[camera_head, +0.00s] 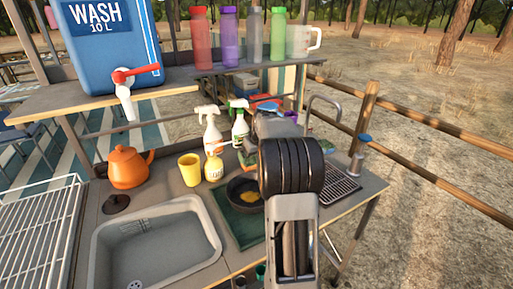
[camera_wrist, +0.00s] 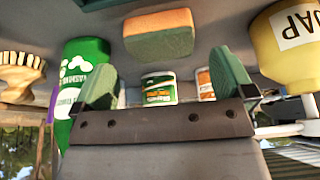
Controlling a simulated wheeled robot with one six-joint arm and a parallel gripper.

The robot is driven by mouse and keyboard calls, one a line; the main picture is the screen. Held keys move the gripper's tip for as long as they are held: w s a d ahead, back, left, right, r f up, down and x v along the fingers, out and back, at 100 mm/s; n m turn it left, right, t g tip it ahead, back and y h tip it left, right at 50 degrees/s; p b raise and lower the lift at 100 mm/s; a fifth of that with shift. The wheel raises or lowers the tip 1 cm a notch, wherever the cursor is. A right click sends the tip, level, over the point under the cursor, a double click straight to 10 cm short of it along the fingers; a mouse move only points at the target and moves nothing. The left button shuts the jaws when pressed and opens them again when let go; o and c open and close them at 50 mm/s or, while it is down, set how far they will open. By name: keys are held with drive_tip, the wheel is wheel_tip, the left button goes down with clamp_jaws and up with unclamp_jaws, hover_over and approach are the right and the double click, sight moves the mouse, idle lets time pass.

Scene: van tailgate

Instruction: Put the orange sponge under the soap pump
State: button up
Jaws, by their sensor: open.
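The orange sponge (camera_wrist: 160,33), with a green scouring side, lies on the grey counter in the wrist view. It is ahead of my open, empty gripper (camera_wrist: 164,66), roughly between the lines of the two green fingers and apart from them. In the head view part of the sponge (camera_head: 247,158) seems to show left of my arm, which hides my gripper there. The soap pump is a yellow bottle (camera_head: 214,168) on the counter beside a yellow cup. It also shows at the right edge of the wrist view (camera_wrist: 285,45), partly cut off, with the picture upside down.
A green bottle (camera_wrist: 88,55), a wooden brush (camera_wrist: 20,78) and two cans stand around my gripper. A yellow cup (camera_head: 189,169), an orange kettle (camera_head: 128,167), a pan (camera_head: 243,193), white spray bottles (camera_head: 212,133) and the sink (camera_head: 155,250) occupy the counter.

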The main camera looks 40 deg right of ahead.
sight(252, 161)
drive_tip(key=shift+x, duration=2.65)
drive_tip(key=shift+s, duration=0.1)
drive_tip(key=shift+c, duration=0.3)
drive_tip(key=c, duration=0.7)
drive_tip(key=shift+a, duration=0.15)
drive_tip(key=shift+w+a, duration=0.35)
drive_tip(key=shift+a, duration=0.3)
drive_tip(key=shift+w+a, duration=0.3)
drive_tip(key=shift+a, duration=0.35)
drive_tip(key=o, duration=0.8)
drive_tip(key=shift+d, duration=0.1)
drive_tip(key=shift+c, duration=0.2)
